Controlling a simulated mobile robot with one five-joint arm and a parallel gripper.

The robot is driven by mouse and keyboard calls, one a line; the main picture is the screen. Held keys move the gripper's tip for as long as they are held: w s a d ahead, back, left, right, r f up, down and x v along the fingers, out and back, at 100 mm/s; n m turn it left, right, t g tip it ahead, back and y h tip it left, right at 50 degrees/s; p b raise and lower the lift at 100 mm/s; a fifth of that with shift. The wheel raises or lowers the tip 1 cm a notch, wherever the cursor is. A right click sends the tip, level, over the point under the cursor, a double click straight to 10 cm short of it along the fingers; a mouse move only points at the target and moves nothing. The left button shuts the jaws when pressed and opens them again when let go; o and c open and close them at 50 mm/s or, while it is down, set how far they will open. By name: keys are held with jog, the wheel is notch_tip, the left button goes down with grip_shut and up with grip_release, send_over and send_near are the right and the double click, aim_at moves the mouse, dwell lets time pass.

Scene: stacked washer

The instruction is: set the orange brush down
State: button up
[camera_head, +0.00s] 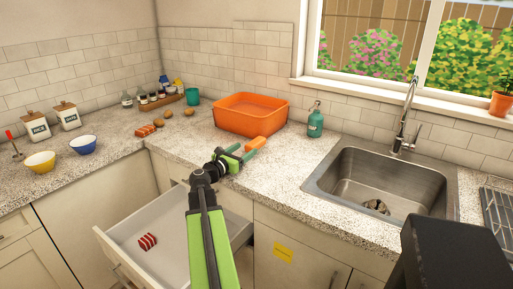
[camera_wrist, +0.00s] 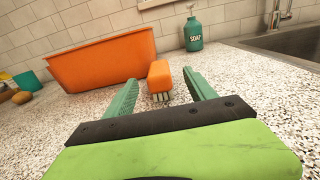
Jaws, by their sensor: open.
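The orange brush (camera_wrist: 160,76) lies on the speckled counter between the tips of my gripper (camera_wrist: 160,98) in the wrist view. Its pale bristles point down toward the counter. My gripper is open, with a green finger on each side of the brush and a visible gap to each. In the head view the brush (camera_head: 255,143) is just in front of the orange basin, at the far end of my gripper (camera_head: 241,157). Whether the fingertips touch the counter cannot be told.
The orange basin (camera_head: 248,128) stands behind the brush, and a green soap bottle (camera_head: 315,122) to its right. The sink (camera_head: 385,183) is further right. An open drawer (camera_head: 185,258) with a red striped item (camera_head: 147,241) sits below the counter.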

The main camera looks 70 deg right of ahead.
aim_at(256, 141)
jog(key=x, duration=0.9)
jog(key=shift+w+d+f, duration=0.1)
jog(key=shift+w, duration=0.1)
grip_shut()
notch_tip(256, 141, up, 5)
jog(key=p, duration=0.4)
jog(key=shift+f, duration=0.15)
jog(key=s+a+r+p, duration=0.2)
jog(key=s+r+p, duration=0.4)
jog(key=s, duration=0.5)
jog(key=shift+s+a+r+p, duration=0.15)
jog(key=shift+s+a+p, duration=0.15)
jog(key=shift+p, duration=0.1)
